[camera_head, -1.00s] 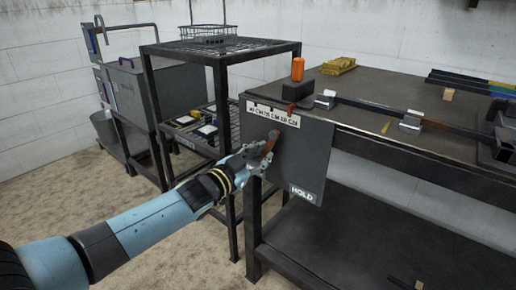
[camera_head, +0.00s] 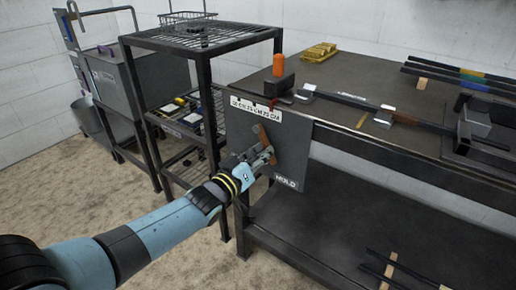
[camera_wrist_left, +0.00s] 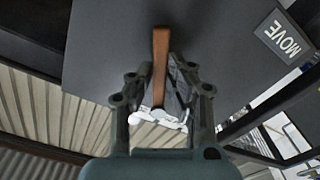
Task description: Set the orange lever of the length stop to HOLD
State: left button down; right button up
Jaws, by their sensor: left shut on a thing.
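The orange lever (camera_head: 263,134) is on the dark upright plate (camera_head: 295,150) at the bench's end. My left gripper (camera_head: 264,157) is shut on the lever's lower end. In the left wrist view, the lever (camera_wrist_left: 160,62) runs up from between the fingers (camera_wrist_left: 162,98), and a MOVE label (camera_wrist_left: 283,36) shows at upper right. The fingers hide the lever's tip. My right gripper is out of view.
An orange-topped block (camera_head: 278,75) and a long rail with metal blocks (camera_head: 384,116) lie on the bench (camera_head: 345,75). A dark rack (camera_head: 205,75) stands close on the left. Floor left of my arm is clear.

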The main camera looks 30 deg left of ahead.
pick_arm(q)
jog(key=shift+d+r+n+p, duration=0.15)
jog(key=shift+d+n+p, duration=0.2)
jog(key=shift+n, duration=0.35)
jog(key=c, duration=1.3)
grip_release()
jog(key=s, duration=0.8)
jog(key=s+a, duration=0.1)
jog(key=s, duration=0.3)
